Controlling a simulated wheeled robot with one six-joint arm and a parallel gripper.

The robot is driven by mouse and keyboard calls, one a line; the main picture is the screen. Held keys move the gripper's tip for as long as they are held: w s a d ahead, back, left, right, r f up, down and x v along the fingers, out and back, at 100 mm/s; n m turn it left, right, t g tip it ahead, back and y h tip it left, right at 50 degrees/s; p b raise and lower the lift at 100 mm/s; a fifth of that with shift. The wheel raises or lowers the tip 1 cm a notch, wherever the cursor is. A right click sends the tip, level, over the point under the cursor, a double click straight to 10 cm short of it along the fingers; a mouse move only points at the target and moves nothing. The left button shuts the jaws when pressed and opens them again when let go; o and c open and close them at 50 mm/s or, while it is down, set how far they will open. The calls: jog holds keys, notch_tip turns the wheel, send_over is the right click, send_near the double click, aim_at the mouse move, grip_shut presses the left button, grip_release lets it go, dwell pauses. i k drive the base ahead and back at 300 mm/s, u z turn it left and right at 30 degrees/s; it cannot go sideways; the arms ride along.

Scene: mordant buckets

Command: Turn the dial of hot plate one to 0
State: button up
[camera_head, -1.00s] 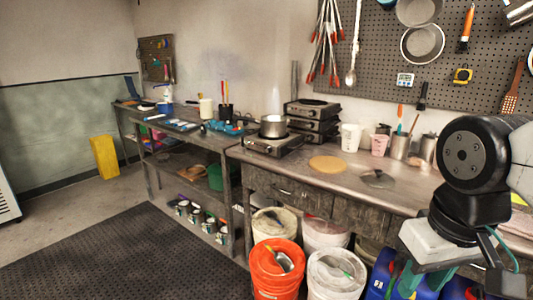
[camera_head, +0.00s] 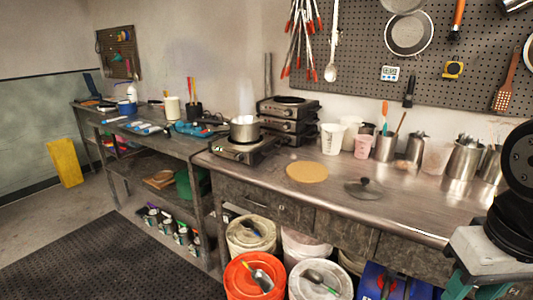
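A hot plate (camera_head: 226,150) stands near the left end of the metal bench, with a steel pot (camera_head: 244,131) on it. Faint steam seems to rise above the pot. A small dial shows on the hot plate's front, but its setting is too small to read. More hot plates (camera_head: 287,127) are stacked behind it to the right. No label shows which one is hot plate one. My gripper (camera_head: 482,287) is partly in view at the bottom right, well away from the hot plates. Its fingertips are cut off by the frame's edge.
A tan round mat (camera_head: 307,172) and a lid (camera_head: 364,188) lie on the bench (camera_head: 420,205). Cups and steel canisters (camera_head: 464,160) stand along its back. Several buckets, one orange (camera_head: 247,280), stand under its front edge. A black floor mat (camera_head: 105,260) lies at the left.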

aim_at(239, 158)
jog(key=z, duration=0.05)
jog(key=i, duration=0.65)
jog(key=u, duration=0.75)
jog(key=i, duration=0.5)
jog(key=u, duration=0.6)
